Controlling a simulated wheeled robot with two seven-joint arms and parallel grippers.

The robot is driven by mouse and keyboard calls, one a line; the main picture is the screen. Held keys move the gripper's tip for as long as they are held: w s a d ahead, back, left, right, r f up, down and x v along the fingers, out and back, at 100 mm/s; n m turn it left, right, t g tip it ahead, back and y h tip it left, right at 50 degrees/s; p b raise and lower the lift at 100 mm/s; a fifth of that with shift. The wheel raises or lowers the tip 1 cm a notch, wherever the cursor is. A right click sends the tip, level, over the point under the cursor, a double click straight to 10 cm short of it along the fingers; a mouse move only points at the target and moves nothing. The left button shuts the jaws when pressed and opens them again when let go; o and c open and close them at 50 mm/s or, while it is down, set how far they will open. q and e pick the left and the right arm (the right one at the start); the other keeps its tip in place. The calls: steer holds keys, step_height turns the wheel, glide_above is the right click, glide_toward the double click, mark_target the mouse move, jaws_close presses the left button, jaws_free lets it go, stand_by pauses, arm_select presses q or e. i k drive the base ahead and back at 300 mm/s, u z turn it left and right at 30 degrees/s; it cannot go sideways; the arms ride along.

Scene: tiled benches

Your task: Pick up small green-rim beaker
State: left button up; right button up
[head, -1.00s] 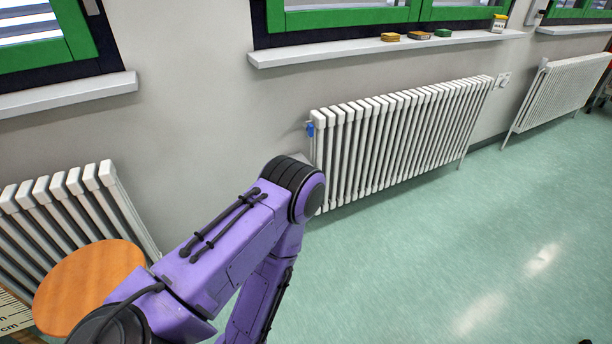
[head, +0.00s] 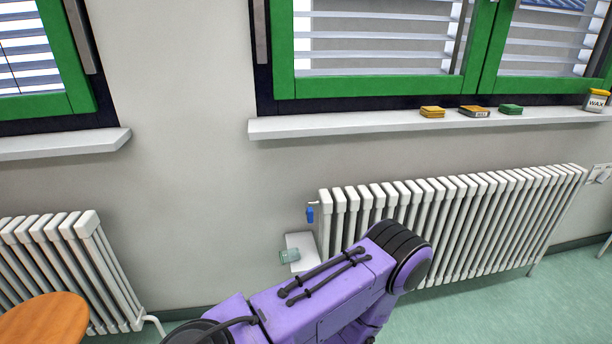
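No beaker with a clear green rim can be made out in the head view. A small pale greenish, glassy thing (head: 289,256) shows against a white block (head: 302,243) by the wall, left of the middle radiator. It is too small to tell what it is. One of my purple arms crosses the bottom middle and hides the floor and part of that radiator. Neither gripper is in view.
A white radiator (head: 450,215) stands under the right window sill (head: 400,124). The sill holds yellow and green sponges and a wax tin (head: 596,100). Another radiator (head: 70,265) and an orange round stool top (head: 45,320) are at left. Green floor (head: 500,300) shows at lower right.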

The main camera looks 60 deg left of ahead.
mark_target(291, 255)
steer(key=u, duration=0.35)
steer(key=i, duration=0.8)
steer(key=u, duration=1.4)
steer(key=i, duration=0.75)
steer(key=u, duration=0.7)
steer(key=i, duration=0.4)
steer(key=z, duration=0.1)
